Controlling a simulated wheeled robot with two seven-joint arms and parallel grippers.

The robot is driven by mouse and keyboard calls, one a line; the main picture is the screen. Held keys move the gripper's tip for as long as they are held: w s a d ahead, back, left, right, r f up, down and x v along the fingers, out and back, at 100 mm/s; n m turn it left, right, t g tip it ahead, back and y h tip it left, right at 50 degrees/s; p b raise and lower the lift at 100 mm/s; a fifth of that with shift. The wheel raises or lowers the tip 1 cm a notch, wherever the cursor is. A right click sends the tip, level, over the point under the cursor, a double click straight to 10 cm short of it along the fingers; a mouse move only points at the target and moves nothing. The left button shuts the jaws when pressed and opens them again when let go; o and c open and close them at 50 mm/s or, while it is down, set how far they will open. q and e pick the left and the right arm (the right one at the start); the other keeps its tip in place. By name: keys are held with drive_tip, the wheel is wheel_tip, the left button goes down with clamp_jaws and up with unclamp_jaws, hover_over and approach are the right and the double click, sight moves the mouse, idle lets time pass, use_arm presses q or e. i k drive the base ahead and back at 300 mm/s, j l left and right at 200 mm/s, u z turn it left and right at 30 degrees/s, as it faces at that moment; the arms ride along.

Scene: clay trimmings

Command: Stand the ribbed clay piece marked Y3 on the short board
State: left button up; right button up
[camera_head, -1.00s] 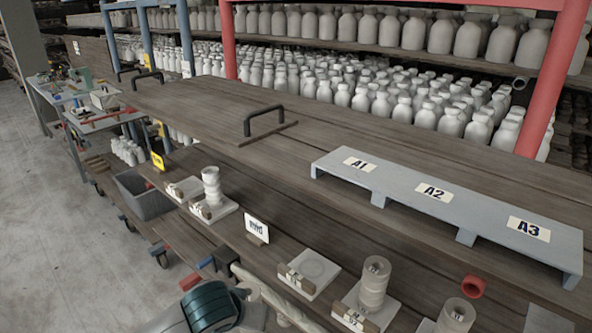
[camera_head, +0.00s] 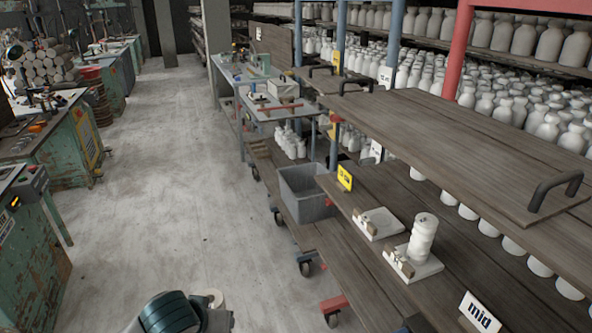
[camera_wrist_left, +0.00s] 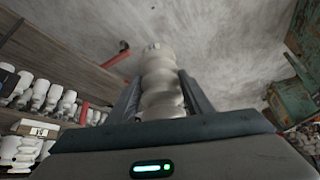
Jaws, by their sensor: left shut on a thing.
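My left gripper (camera_wrist_left: 158,95) is shut on a pale ribbed clay piece (camera_wrist_left: 160,80), held upright between the two dark fingers. A mark on its top is too small to read. In the head view only the top of a pale piece (camera_head: 215,297) shows beside my left arm at the bottom edge. On the lower shelf, a white square board (camera_head: 380,222) with a small tag block lies bare. A second such board (camera_head: 432,268) bears a standing ribbed piece (camera_head: 422,238). A yellow sign (camera_head: 345,177) stands near the bare board; its word is unreadable. My right gripper is out of view.
A white sign reading "mid" (camera_head: 479,312) stands on the shelf at lower right. A wooden upper shelf (camera_head: 450,130) with black handles overhangs behind. A grey bin (camera_head: 303,193) sits below left of the boards. The aisle floor (camera_head: 170,170) at left is clear.

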sight(333, 84)
drive_tip(key=i+j+u, duration=0.3)
drive_tip(key=i+u, duration=0.55)
drive_tip(key=i, duration=0.2)
drive_tip(key=i+j+z, duration=0.1)
drive_tip(key=i+z, duration=0.15)
drive_tip(key=i+j+z, duration=0.25)
drive_tip(key=i, duration=0.25)
drive_tip(key=i+j+z, duration=0.4)
drive_tip(key=i+z, duration=0.25)
drive_tip(key=i+j+z, duration=0.15)
drive_tip(key=z, duration=0.3)
drive_tip(key=i+j+z, duration=0.2)
drive_tip(key=j+z, duration=0.2)
drive_tip(key=i+j+z, duration=0.15)
drive_tip(key=j+z, duration=0.25)
drive_tip(key=j, duration=0.2)
drive_tip(key=j+z, duration=0.4)
drive_tip(key=j, duration=0.2)
